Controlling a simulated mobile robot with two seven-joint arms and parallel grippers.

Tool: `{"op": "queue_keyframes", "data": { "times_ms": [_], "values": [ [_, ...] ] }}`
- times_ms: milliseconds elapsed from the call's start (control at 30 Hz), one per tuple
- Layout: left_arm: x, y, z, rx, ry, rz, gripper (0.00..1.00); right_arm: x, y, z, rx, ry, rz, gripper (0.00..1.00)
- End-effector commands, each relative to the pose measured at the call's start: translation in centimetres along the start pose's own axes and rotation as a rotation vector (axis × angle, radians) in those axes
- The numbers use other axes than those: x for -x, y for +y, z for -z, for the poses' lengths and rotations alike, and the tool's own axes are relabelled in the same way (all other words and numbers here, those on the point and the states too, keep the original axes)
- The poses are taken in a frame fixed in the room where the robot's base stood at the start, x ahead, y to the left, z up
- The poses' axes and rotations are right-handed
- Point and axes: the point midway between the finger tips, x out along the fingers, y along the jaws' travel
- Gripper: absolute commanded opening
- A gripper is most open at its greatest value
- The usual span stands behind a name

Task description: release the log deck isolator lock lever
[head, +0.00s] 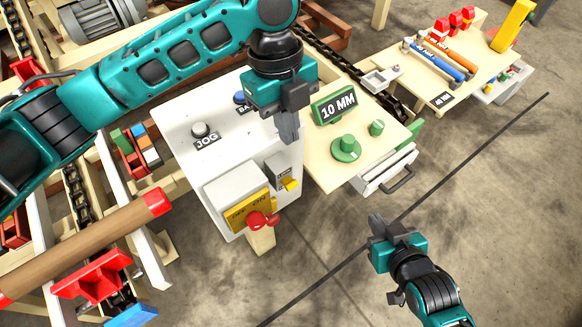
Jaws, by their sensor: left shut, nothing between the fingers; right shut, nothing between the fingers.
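A white control console (190,130) stands in the middle of the head view. On its front, a small grey box with a dark label carries a yellow lever (291,184). Lower left of it, a larger white box has a yellow plate (246,211) and a red handle (262,219). The labels are too small to read surely, so I cannot tell which of these is the lock lever. My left gripper (289,138) is shut and empty, pointing down above the yellow lever and apart from it. My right gripper (376,221) is shut and empty over the floor at lower right.
The console top has a JOG button (200,130) and a blue button (241,97), partly behind my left arm. A log (85,245) lies lower left. Floor at right is clear.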

Motion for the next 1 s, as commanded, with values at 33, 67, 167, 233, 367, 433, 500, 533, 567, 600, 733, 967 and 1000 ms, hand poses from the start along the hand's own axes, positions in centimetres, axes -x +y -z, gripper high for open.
{"op": "queue_keyframes", "data": {
  "times_ms": [33,67,167,233,367,433,500,533,567,600,733,967,1000],
  "values": [
    [0.0,0.0,0.0,0.001,0.0,0.001,0.0,0.0,0.0,-0.1,0.0,-0.002,0.0,0.0],
    [0.0,0.0,0.0,0.001,0.0,0.001,0.0,0.0,0.0,-0.1,0.0,-0.002,0.0,0.0],
    [-0.4,0.0,0.0,0.001,0.0,0.0,0.0,0.0,0.0,-0.1,0.0,-0.002,0.001,0.0],
    [-1.0,0.0,0.0,0.002,0.001,0.001,0.0,0.0,0.0,-0.2,0.0,-0.003,0.001,0.0],
    [-3.1,0.1,0.0,0.001,0.002,-0.002,0.0,-0.1,0.0,-0.3,0.0,-0.002,0.001,0.0],
    [-4.6,0.1,0.0,0.003,0.003,-0.002,0.0,-0.2,-0.1,-0.4,0.0,-0.002,0.001,0.0],
    [-6.2,0.1,0.0,0.003,0.002,-0.003,0.0,-0.3,-0.1,-0.5,0.0,-0.002,0.001,0.0],
    [-6.9,0.0,0.0,0.003,0.003,-0.002,0.0,-0.3,-0.1,-0.6,0.0,-0.002,0.001,0.0],
    [-7.5,0.0,0.0,0.002,0.002,-0.001,0.0,-0.3,-0.1,-0.6,0.0,-0.002,0.001,0.0],
    [-8.4,0.0,0.0,0.001,0.002,-0.002,0.0,-0.4,-0.1,-0.7,0.0,-0.002,0.001,0.0],
    [-10.8,0.0,-0.2,0.004,0.001,0.0,0.0,-0.5,-0.1,-0.8,0.0,-0.001,0.001,0.0],
    [-13.2,0.0,-1.4,0.003,0.0,0.002,0.0,-0.7,0.0,-0.8,0.001,0.003,0.0,0.0],
    [-13.4,0.0,-1.6,0.003,-0.001,0.001,0.0,-0.8,0.0,-0.8,0.001,0.003,0.0,0.0]
  ]
}}
